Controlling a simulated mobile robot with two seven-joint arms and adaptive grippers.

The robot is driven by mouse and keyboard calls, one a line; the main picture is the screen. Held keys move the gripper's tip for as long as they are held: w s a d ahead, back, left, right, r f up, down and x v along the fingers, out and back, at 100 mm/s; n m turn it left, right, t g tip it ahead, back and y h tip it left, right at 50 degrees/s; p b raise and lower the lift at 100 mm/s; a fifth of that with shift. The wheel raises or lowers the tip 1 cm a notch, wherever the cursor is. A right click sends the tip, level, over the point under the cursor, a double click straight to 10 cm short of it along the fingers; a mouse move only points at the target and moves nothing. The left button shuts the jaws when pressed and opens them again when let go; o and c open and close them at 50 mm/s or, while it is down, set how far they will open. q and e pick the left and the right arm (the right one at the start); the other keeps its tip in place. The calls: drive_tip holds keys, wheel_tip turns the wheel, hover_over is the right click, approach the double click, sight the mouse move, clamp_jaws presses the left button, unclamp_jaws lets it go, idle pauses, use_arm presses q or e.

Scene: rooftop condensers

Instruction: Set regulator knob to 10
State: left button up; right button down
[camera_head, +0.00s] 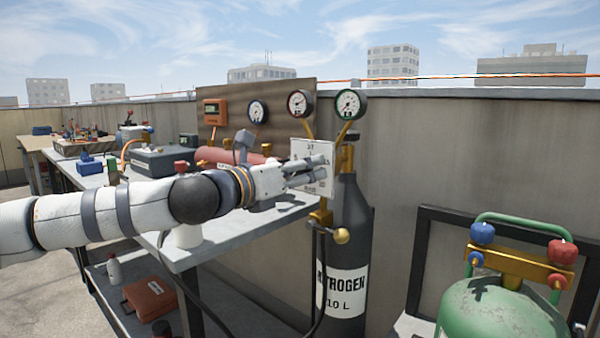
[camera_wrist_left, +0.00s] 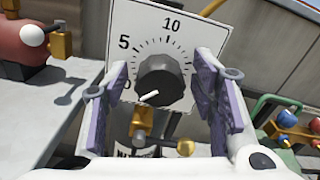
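The regulator knob (camera_wrist_left: 162,80) is dark and round, on a white dial plate (camera_wrist_left: 130,18) marked 5 and 10, with a partly covered 0 at the lower left. A white mark (camera_wrist_left: 149,97) on the knob points to the lower left, near the 0. The plate (camera_head: 312,150) stands by the dark nitrogen cylinder (camera_head: 345,225) in the head view, where my fingers hide the knob. My left gripper (camera_head: 318,172) is in front of the plate. In the wrist view its fingers (camera_wrist_left: 162,72) are open, one on each side of the knob, with visible gaps. My right gripper is not in view.
A green tank (camera_head: 500,312) stands at the right.

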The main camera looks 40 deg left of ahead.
use_arm(q)
drive_tip(key=c, duration=1.1)
